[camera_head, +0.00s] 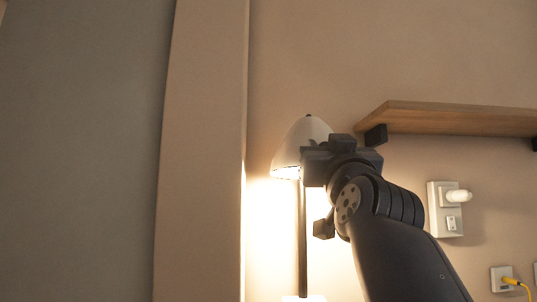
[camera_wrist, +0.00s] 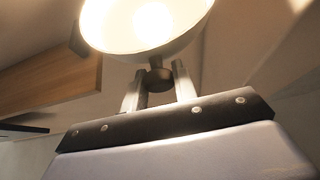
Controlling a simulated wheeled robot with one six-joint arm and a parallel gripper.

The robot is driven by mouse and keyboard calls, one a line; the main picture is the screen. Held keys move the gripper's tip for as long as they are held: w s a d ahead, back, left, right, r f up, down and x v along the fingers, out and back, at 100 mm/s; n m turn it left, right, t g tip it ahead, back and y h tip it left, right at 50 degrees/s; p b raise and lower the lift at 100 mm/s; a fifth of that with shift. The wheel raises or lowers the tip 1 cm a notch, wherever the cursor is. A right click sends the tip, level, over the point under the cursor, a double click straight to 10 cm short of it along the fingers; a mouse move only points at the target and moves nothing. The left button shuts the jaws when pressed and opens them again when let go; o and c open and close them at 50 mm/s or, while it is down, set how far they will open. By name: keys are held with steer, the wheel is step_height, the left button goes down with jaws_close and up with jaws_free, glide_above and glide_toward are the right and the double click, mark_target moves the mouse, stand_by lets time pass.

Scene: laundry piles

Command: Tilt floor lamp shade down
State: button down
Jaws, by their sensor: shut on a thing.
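The floor lamp's white shade (camera_head: 298,142) is lit and stands against the wall in the head view, its open side facing down and slightly left. Its thin dark pole (camera_head: 302,240) runs down below it. My gripper (camera_head: 308,166) is at the right side of the shade and partly hides it. In the wrist view, the bright inside of the shade (camera_wrist: 140,22) fills the top. My two fingers, seen there too (camera_wrist: 158,80), are shut on a small dark knob (camera_wrist: 154,77) at the shade's rim. The exact contact is hard to see.
A wooden shelf (camera_head: 455,118) with a dark bracket is on the wall to the right, close to my gripper. A white wall socket (camera_head: 445,215) and a lower outlet (camera_head: 502,279) with a yellow cable are further right. A wall column (camera_head: 203,150) stands left of the lamp.

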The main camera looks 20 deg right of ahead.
steer(key=shift+w+f+b, duration=0.25)
steer(key=shift+f+b, duration=0.35)
steer(key=shift+f, duration=0.45)
steer(key=c, duration=1.6)
jaws_free()
steer(key=shift+d, duration=0.1)
steer(key=o, duration=0.4)
steer(key=shift+r, duration=0.15)
steer(key=shift+s, duration=0.1)
